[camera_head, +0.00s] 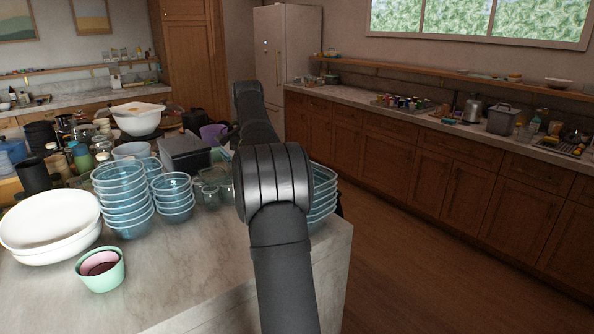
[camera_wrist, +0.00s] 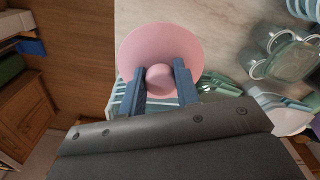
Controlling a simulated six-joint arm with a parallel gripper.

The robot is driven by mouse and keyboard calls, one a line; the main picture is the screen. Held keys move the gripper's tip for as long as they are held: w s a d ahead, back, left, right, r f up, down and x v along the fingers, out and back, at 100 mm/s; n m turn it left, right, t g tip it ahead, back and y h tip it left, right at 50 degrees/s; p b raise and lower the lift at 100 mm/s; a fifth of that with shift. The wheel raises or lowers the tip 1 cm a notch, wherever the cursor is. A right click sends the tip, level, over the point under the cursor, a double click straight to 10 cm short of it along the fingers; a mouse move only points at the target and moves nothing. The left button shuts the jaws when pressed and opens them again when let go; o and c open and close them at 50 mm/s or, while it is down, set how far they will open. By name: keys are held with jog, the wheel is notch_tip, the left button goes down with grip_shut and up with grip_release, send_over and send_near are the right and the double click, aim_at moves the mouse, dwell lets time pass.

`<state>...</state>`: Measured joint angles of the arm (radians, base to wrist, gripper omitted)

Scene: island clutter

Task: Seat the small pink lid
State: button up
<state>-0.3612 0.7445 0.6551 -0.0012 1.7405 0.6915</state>
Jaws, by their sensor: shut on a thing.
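The small pink lid (camera_wrist: 150,40) is a round disc with a round pink knob in the wrist view. My gripper (camera_wrist: 161,82) has its two blue-grey fingers on either side of the knob and is shut on it. The lid covers part of the pale marble top below; I cannot tell its height above it. In the head view my own arm hides the gripper and the lid. A mint-green bowl (camera_head: 101,278) with a pink one (camera_head: 99,262) nested in it stands at the front left of the island. No matching base for the lid is clear to see.
Stacks of blue glass bowls (camera_head: 122,197) and large white bowls (camera_head: 45,225) crowd the island (camera_head: 190,285). Its front strip is bare. In the wrist view, glass pots (camera_wrist: 285,48) and green-handled items (camera_wrist: 220,84) lie right of the lid. Wooden floor shows at left.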

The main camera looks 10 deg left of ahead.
jog(key=s+a+f+n, duration=0.2)
jog(key=s+a+n, duration=0.15)
jog(key=a, duration=0.65)
jog(key=s+a+f+n, duration=0.2)
jog(key=s+a+n, duration=0.15)
jog(key=a, duration=0.65)
jog(key=s+a+f+n, duration=0.2)
jog(key=s+a, duration=0.6)
jog(key=a, duration=0.1)
jog(key=s+a+f+n, duration=0.2)
jog(key=s+a+n, duration=0.1)
jog(key=s+a, duration=0.5)
jog(key=shift+s+a, duration=0.3)
jog(key=shift+a, duration=0.1)
jog(key=shift+f, duration=0.1)
jog(key=shift+f, duration=2.8)
jog(key=shift+f, duration=0.8)
jog(key=shift+r, duration=0.1)
jog(key=shift+r, duration=0.35)
